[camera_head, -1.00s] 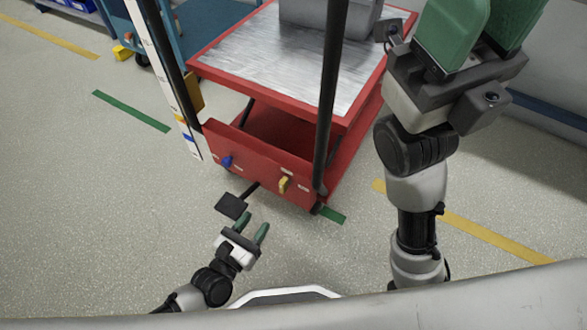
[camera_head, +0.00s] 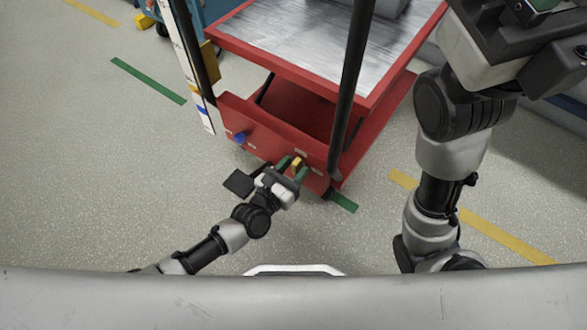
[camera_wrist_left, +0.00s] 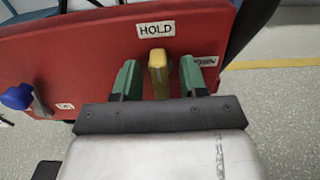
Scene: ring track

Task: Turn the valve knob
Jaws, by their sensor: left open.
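The yellow valve knob (camera_head: 297,162) sticks out of the front panel of a red cart (camera_head: 262,137). In the left wrist view the yellow knob (camera_wrist_left: 158,74) stands upright under a label reading HOLD. My left gripper (camera_head: 293,167) is open at the panel, with one green finger on each side of the knob. The left wrist view shows a gap between the knob and each finger (camera_wrist_left: 160,76). A second label at the right is partly hidden by a finger. My right gripper (camera_head: 535,12) is high at the upper right, its fingers mostly cut off.
A blue knob (camera_head: 239,138) sits left on the same panel, and also shows in the left wrist view (camera_wrist_left: 17,97). Black posts (camera_head: 352,85) rise from the cart's front corners. A black pedal-like plate (camera_head: 238,182) is beside my left wrist.

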